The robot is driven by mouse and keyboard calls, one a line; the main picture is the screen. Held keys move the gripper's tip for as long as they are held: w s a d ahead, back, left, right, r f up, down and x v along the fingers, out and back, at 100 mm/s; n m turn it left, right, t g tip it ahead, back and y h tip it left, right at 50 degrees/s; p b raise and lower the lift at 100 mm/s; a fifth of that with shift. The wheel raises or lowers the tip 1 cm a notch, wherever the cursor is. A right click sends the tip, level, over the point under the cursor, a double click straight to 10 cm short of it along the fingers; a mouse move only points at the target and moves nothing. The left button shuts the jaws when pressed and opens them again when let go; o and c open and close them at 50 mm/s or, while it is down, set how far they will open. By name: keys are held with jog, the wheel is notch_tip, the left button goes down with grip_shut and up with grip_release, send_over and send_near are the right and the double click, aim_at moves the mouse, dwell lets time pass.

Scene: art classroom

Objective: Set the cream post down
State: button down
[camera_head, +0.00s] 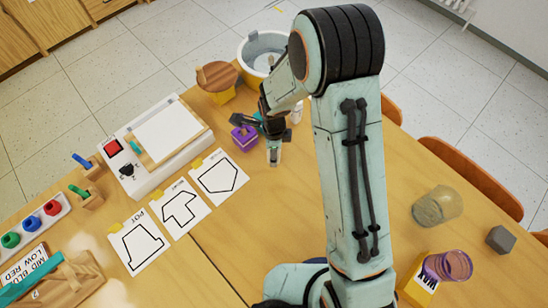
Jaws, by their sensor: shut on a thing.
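My gripper (271,138) is shut, over the table just right of the purple block. A small pale piece (274,155) shows at its lower end. I take it for the cream post, but it is too small and too covered by the dark fingers to make out its shape. I cannot tell whether its foot touches the table.
A purple block (244,140) stands close at the left. Outline cards (219,177), a white device (154,143), a yellow block with a brown top (217,81) and a bucket (262,50) are around.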

jog(key=shift+f, duration=1.6)
jog(key=shift+f, duration=0.15)
jog(key=c, duration=0.7)
grip_release()
notch_tip(320, 180, up, 12)
jog(key=shift+d+r, duration=0.1)
jog(key=shift+r, duration=0.15)
jog(key=shift+s+d+r+n+y, duration=0.15)
jog(key=shift+s+d+r+n, duration=1.65)
jog(key=shift+s+n, duration=1.45)
jog(key=shift+s+d+r+n+y, duration=0.1)
jog(key=shift+s+d+r+n, duration=1.25)
jog(key=shift+s+r+n, duration=1.35)
jog(key=shift+s+d+r+n+y, duration=0.15)
jog(key=shift+s+d+r+n, duration=1.35)
jog(key=shift+s+n, duration=2.2)
